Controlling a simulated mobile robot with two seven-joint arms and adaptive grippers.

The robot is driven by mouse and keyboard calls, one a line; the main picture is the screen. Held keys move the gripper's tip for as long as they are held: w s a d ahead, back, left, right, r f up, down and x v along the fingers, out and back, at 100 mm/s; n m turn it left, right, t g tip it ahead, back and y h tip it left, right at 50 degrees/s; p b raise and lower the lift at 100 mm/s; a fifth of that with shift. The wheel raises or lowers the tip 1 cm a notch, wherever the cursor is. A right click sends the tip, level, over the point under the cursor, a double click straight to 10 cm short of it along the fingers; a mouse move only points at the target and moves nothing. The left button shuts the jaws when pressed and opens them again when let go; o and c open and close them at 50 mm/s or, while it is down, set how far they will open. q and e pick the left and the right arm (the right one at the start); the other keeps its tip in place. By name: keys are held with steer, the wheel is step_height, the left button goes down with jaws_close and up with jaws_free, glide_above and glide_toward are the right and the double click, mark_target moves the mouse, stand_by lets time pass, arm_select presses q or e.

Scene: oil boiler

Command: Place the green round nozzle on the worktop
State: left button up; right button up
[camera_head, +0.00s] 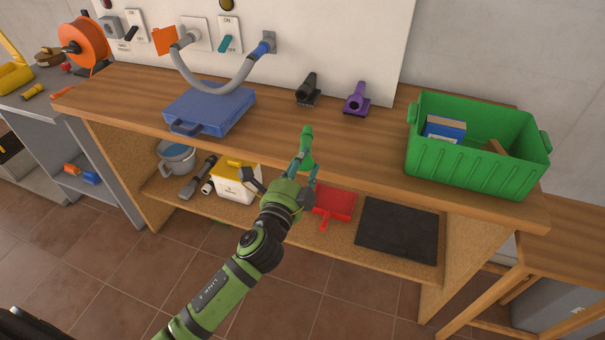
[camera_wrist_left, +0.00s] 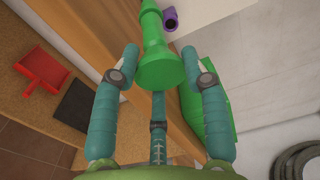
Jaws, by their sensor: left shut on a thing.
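The green round nozzle (camera_head: 306,146) is held by my left gripper (camera_head: 303,168), which is shut on its lower end. In the head view it overlaps the wooden worktop (camera_head: 370,148) near its front edge; I cannot tell its exact height. The left wrist view shows the nozzle (camera_wrist_left: 157,66) between the two fingers of the left gripper (camera_wrist_left: 160,62), its wide round end towards the camera. My right gripper is not in view.
A black nozzle (camera_head: 308,90) and a purple nozzle (camera_head: 356,99) stand at the back of the worktop. A blue case (camera_head: 210,108) lies left, a green crate (camera_head: 470,165) right. Bare wood lies between them. The shelf below holds a red dustpan (camera_head: 336,203).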

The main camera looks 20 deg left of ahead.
arm_select(q)
steer(key=shift+f, duration=1.3)
steer(key=shift+b, duration=0.3)
steer(key=shift+f+b, duration=0.35)
steer(key=shift+f, duration=0.15)
steer(key=o, duration=1.2)
steer(key=shift+c, duration=0.2)
steer(key=s+b, duration=0.1)
steer(key=s, duration=1.1)
steer(key=shift+a+r, duration=0.15)
steer(key=shift+r, duration=0.3)
